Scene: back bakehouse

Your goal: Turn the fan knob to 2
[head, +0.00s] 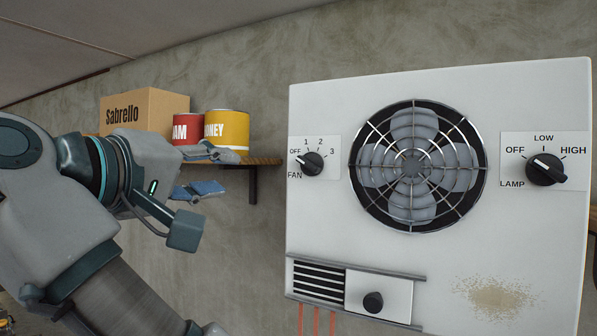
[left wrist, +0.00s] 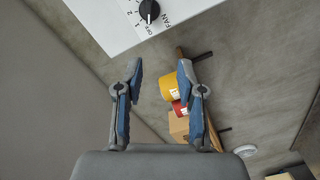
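The fan knob (head: 312,163) is a round black knob on a small white plate at the left of the pale wall panel (head: 330,105). Its scale reads OFF, 1, 2, 3, and its white mark points toward OFF. The knob also shows at the top of the left wrist view (left wrist: 149,10), with its mark toward OFF. My left gripper (head: 218,172) is left of the knob in the head view, apart from it, fingers toward the panel. In the left wrist view its blue-grey fingers (left wrist: 162,78) are spread and empty. My right gripper is not in view.
A caged fan (head: 412,166) and a lamp knob (head: 546,170) set toward OFF are on the panel. Below is a vent with a small black knob (head: 373,302). Behind my left gripper, a wall shelf (head: 262,160) holds a carton (head: 150,108), a red tin (head: 187,130) and a yellow tin (head: 228,125).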

